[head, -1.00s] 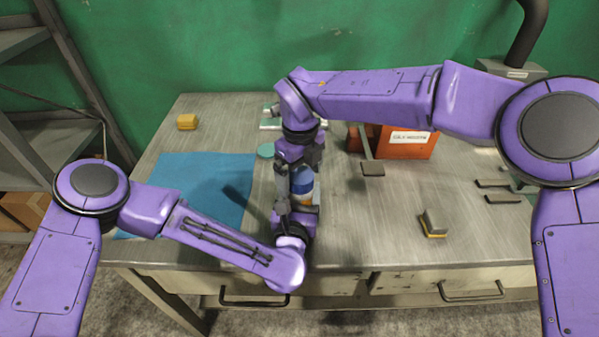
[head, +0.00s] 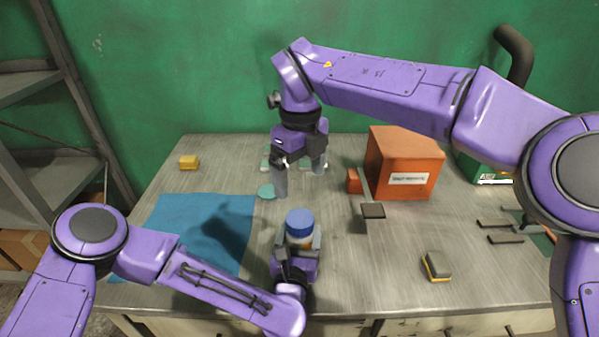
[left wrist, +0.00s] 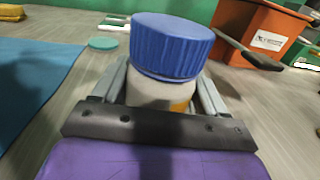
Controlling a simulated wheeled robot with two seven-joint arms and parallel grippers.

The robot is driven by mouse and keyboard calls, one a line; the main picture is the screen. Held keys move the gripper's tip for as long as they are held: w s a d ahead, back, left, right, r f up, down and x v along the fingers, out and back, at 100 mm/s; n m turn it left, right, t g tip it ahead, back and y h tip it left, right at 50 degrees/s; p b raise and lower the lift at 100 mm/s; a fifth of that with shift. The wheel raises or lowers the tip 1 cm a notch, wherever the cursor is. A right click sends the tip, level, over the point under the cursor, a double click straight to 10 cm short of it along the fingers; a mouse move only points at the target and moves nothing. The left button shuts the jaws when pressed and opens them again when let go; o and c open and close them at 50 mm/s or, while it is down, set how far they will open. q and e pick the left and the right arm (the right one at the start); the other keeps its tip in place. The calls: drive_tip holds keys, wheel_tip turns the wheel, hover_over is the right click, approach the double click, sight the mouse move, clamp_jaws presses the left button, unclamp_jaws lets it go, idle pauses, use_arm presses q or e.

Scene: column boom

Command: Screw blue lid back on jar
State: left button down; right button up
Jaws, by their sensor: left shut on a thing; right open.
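The jar (head: 299,243) stands upright on the bench near its front edge, with the blue lid (head: 299,222) on its top. In the left wrist view the ribbed blue lid (left wrist: 172,45) sits on the pale jar body (left wrist: 160,92), which has an orange patch. I cannot tell how tightly the lid is threaded. My left gripper (head: 297,250) is shut around the jar body from the front, below the lid. My right gripper (head: 298,186) is open and empty, pointing down above and behind the jar, clear of the lid.
A blue mat (head: 200,228) lies left of the jar. A teal disc (head: 266,192) lies behind it. An orange box (head: 404,165) stands back right, with a dark-ended tool (head: 373,210) before it. A sponge-like block (head: 437,266) lies at front right, a yellow block (head: 189,162) at back left.

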use_arm(q)
drive_tip(key=shift+f, duration=0.1)
unclamp_jaws()
drive_tip(key=s+b, duration=0.1)
drive_tip(key=s, duration=0.2)
drive_tip(key=s+a+b, duration=0.1)
drive_tip(key=s, duration=0.2)
drive_tip(key=s+b, duration=0.1)
drive_tip(key=s, duration=0.2)
drive_tip(key=shift+s+a+f, duration=0.1)
drive_tip(key=shift+s+a, duration=0.05)
drive_tip(key=shift+s, duration=0.15)
use_arm(e)
wheel_tip(320, 180, down, 4)
drive_tip(key=shift+r, duration=0.25)
use_arm(q)
drive_tip(key=shift+s+a+b, duration=0.1)
drive_tip(key=shift+s+b, duration=0.2)
drive_tip(key=shift+s, duration=0.1)
